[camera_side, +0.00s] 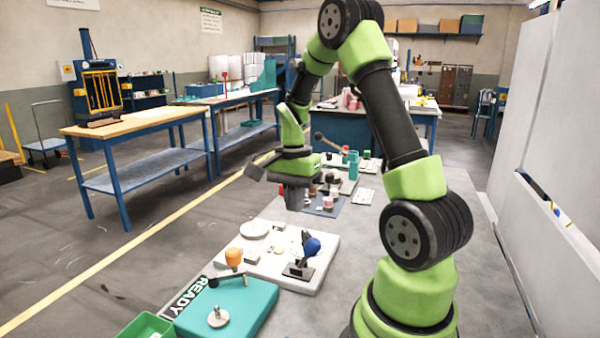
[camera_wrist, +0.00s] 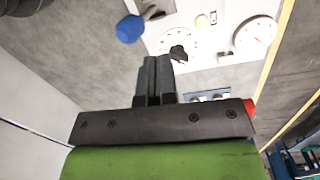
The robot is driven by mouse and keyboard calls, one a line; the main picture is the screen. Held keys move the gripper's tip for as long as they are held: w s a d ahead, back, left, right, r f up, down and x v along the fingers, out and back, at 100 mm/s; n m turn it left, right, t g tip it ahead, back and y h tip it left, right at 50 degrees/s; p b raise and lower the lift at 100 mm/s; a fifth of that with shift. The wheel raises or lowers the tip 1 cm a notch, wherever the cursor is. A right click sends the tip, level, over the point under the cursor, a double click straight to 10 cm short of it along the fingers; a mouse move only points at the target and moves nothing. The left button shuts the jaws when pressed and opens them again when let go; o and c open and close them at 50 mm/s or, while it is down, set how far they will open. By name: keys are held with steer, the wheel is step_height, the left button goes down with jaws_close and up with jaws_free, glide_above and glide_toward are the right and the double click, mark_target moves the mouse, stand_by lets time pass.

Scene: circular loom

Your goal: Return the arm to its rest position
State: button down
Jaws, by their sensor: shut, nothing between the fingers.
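My gripper (camera_side: 295,200) hangs from my green arm above the grey work surface, pointing down. It is behind the white board in the side view and touches nothing that I can see. In the wrist view its two dark fingers (camera_wrist: 155,72) are together with nothing between them. My arm is bent, raised at the elbow and folded down at the wrist.
A white board (camera_side: 305,280) carries a blue knob (camera_side: 312,246), also in the wrist view (camera_wrist: 130,29), and a round disc (camera_side: 254,229). A teal READY block (camera_side: 245,302) and green bin (camera_side: 146,326) stand nearer. A pale wall panel (camera_side: 550,150) is at right.

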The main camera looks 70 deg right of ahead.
step_height(320, 180, up, 7)
steer(key=s, duration=0.1)
steer(key=s+a+r+n+t, duration=0.3)
steer(key=a+n, duration=0.4)
steer(key=a, duration=0.3)
steer(key=s+a+r+n+t+y, duration=0.1)
steer(key=s+a+r+n+t, duration=0.3)
steer(key=a+n, duration=0.4)
steer(key=shift+a+r+n+t, duration=0.35)
steer(key=shift+a+r, duration=0.2)
steer(key=shift+a, duration=0.4)
